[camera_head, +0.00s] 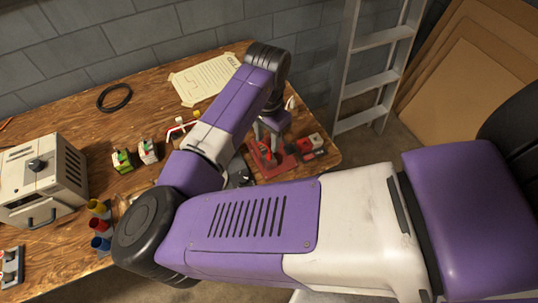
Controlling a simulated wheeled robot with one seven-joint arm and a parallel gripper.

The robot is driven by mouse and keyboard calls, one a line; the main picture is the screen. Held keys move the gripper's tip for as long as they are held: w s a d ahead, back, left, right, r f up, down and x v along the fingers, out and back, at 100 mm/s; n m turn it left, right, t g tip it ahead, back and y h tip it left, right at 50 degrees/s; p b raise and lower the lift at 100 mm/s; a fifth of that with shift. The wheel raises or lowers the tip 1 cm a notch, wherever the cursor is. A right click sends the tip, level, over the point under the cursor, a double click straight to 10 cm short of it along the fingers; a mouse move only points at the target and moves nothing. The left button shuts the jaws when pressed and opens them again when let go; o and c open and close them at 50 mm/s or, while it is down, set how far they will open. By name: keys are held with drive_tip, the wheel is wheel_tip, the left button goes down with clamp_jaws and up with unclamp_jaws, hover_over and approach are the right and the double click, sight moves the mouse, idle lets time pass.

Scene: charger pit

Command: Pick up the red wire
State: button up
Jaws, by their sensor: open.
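My gripper (266,137) hangs at the end of my bent arm, pointing down over a dark red tray (282,170) at the table's right end. The jaws are open. A small bright red piece, probably the red wire (265,153), shows at the tray between or just behind the fingers. It is too small to tell its shape or whether the fingers touch it. My arm hides part of the tray's left side and the table around it.
The wooden table (75,155) also holds a paper sheet (205,80), a black cable loop (114,98), a beige box (42,180), green and white blocks (122,160) and several coloured cups (101,226). A red-and-white block (312,143) sits beside the tray. A ladder (375,65) stands behind.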

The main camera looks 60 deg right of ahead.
sight(269, 153)
drive_tip(key=f, duration=0.3)
drive_tip(key=f+p, duration=0.1)
drive_tip(key=f, duration=0.1)
drive_tip(key=shift+s+a+f, duration=0.1)
drive_tip(key=shift+s+f, duration=0.2)
clamp_jaws()
